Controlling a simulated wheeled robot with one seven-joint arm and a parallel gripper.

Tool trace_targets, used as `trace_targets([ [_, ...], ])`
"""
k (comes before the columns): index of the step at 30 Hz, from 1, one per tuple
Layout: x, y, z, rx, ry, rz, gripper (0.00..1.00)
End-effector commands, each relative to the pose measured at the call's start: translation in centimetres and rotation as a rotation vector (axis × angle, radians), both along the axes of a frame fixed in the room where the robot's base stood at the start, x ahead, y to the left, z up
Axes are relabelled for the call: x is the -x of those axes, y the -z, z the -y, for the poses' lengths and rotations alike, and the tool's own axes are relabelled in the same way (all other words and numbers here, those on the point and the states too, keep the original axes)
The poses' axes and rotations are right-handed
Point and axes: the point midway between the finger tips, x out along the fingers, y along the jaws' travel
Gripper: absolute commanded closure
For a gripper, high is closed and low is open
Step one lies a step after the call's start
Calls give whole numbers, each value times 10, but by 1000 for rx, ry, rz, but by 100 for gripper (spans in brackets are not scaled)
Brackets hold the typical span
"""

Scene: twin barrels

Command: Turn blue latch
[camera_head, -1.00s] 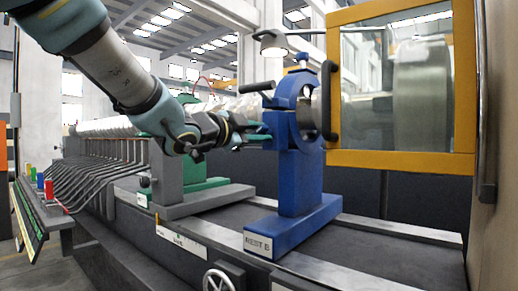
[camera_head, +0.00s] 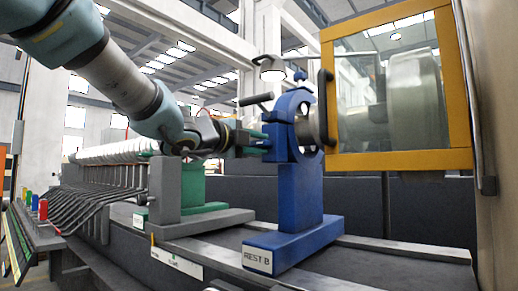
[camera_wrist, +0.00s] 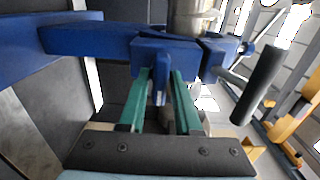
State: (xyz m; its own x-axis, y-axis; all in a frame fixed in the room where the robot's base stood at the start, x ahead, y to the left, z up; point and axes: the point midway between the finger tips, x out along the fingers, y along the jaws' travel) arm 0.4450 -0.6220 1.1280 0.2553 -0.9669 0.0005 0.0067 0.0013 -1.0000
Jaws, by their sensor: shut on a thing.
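The blue rest labelled REST B (camera_head: 300,190) stands upright on the machine bed in the head view. Its ring-shaped upper part surrounds a metal workpiece. My gripper (camera_head: 266,140) is at the left side of this ring, pointing right. In the wrist view, the green fingers of my gripper (camera_wrist: 162,85) stand on either side of a small blue latch (camera_wrist: 161,88), which projects from the blue body (camera_wrist: 165,52). The fingers are shut on the latch. In the head view the latch is mostly hidden by the fingers.
A black-handled lever (camera_head: 257,99) sticks out just above my gripper; it also shows in the wrist view (camera_wrist: 258,80). A green rest (camera_head: 190,185) and a grey block (camera_head: 165,190) stand to the left. A yellow-framed guard (camera_head: 400,90) is close on the right.

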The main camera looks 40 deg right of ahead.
Motion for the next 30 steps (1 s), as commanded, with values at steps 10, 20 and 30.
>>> trace_targets([
  [10, 1, 1, 0, -4, 1, 9, 100],
  [20, 0, 1, 0, -3, 1, 8, 50],
  [30, 3, -1, -13, -2, -2, 10, 50],
])
